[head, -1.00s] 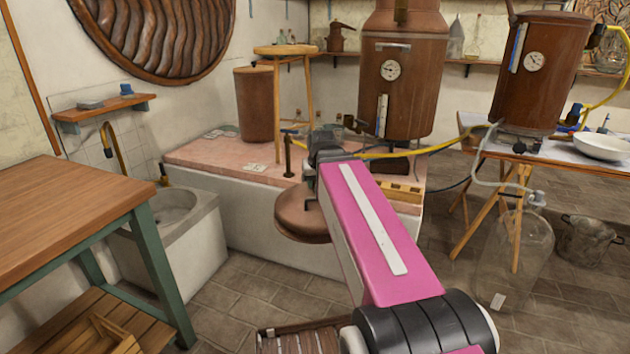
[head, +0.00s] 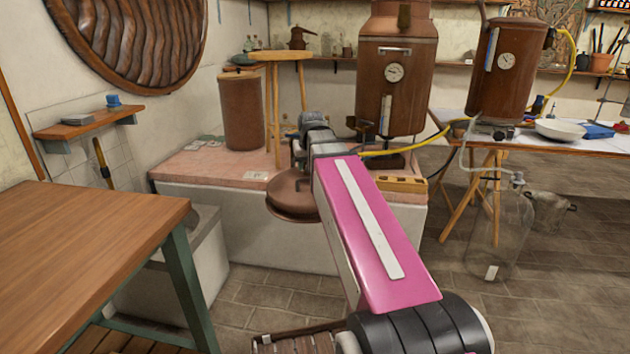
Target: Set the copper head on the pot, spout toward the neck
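A round brown copper head (head: 290,206) hangs in front of the pink-topped plinth, clear of the floor, below the end of my pink arm. My gripper (head: 301,152) is above it and appears shut on it; the fingertips are mostly hidden by the arm and wrist. A thin upright dark part rises beside the wrist; I cannot tell if it is the spout. A large copper still with a dial (head: 420,100) stands at the back of the plinth, and a plain copper cylinder (head: 240,115) stands to its left. I cannot tell which is the task's pot.
A wooden table (head: 85,235) fills the near left. The plinth (head: 210,172) also bears a wooden stool (head: 272,100). At right are a second copper still (head: 502,85) on a trestle table, a glass demijohn (head: 497,235) and a yellow hose (head: 420,148). Tiled floor at right is partly clear.

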